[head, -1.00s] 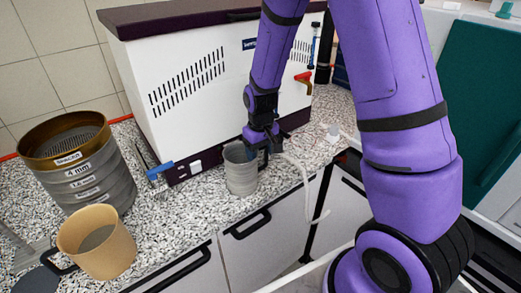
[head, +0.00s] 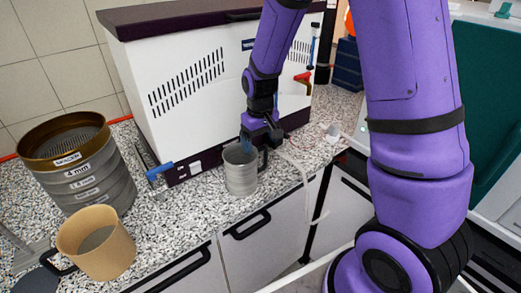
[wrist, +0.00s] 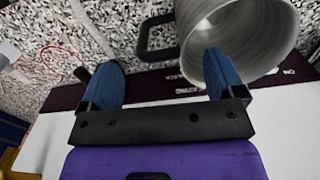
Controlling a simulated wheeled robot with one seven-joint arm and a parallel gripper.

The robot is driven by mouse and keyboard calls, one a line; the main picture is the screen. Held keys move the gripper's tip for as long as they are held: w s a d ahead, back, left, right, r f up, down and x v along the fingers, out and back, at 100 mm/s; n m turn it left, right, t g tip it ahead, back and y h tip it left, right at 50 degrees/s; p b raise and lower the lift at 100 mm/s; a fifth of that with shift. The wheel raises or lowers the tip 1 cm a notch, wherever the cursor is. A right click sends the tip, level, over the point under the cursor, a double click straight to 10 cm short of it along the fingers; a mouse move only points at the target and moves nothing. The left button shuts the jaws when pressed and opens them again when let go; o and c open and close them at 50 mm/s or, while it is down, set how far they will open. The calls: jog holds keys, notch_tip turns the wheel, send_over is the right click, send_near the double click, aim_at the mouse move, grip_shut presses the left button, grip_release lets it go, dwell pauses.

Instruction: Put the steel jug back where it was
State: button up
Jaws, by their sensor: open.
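The steel jug (head: 241,172) is a grey ribbed cylinder standing upright on the speckled counter, in front of the white machine. Its black handle (head: 264,158) points right. In the wrist view the jug (wrist: 240,35) fills the top, with its open mouth towards the camera and its handle (wrist: 143,40) to the left. My gripper (head: 256,140) is just above and behind the jug's rim. In the wrist view my gripper (wrist: 160,60) is open, its blue fingers apart and nothing held between them. The right finger overlaps the jug's rim in that view; contact cannot be told.
A stack of sieves (head: 85,172) and a tan jug (head: 97,242) stand at the left. The white machine (head: 205,85) stands close behind the steel jug. A pale hose (head: 303,180) hangs over the counter's front edge to the right.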

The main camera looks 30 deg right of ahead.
jog(key=s+d+r+t, duration=0.1)
jog(key=s+r, duration=0.3)
jog(key=r, duration=0.3)
jog(key=s+r+m+t, duration=0.1)
jog(key=s+r, duration=0.3)
jog(key=r, duration=0.3)
jog(key=s+d+r+t, duration=0.1)
jog(key=s+r, duration=0.3)
jog(key=r, duration=0.4)
jog(key=s+r+t, duration=0.2)
jog(key=s+r, duration=0.2)
jog(key=s, duration=0.8)
jog(key=shift+s+d+r+m, duration=0.15)
jog(key=shift+s+m, duration=0.2)
jog(key=shift+m, duration=0.05)
